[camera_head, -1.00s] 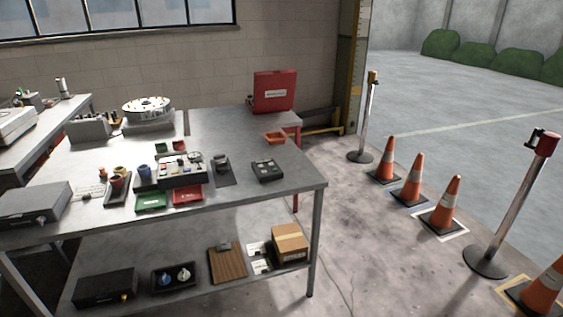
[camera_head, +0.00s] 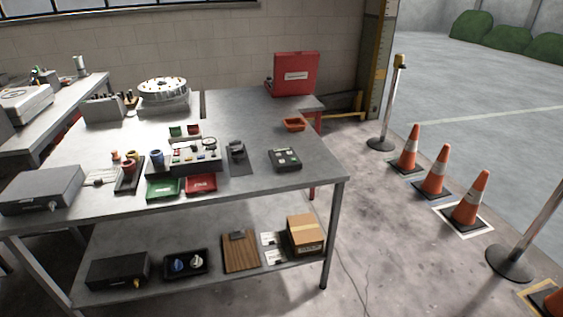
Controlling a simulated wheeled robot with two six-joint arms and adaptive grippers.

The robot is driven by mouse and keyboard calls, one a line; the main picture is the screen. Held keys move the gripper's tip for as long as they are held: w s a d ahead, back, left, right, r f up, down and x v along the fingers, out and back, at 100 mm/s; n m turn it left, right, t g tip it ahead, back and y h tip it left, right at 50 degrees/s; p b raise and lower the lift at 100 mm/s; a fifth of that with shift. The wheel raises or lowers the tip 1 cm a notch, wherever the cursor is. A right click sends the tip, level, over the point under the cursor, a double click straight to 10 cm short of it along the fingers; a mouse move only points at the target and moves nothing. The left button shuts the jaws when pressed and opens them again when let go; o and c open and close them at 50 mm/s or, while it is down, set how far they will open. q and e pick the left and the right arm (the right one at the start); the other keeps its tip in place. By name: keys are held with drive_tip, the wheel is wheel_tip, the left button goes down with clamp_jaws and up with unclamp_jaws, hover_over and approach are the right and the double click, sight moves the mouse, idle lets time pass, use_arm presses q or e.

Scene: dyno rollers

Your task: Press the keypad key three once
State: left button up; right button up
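The keypad's keys are too small to read, and I cannot tell key three. A grey control panel (camera_head: 195,155) with several small coloured buttons and a dial sits in the middle of the metal table. A small dark box (camera_head: 284,160) with a few controls on its top lies to its right, near the table's right end. I cannot tell which of the two carries the keypad. Neither of my grippers is in view.
Traffic cones (camera_head: 469,200) and posts stand right.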

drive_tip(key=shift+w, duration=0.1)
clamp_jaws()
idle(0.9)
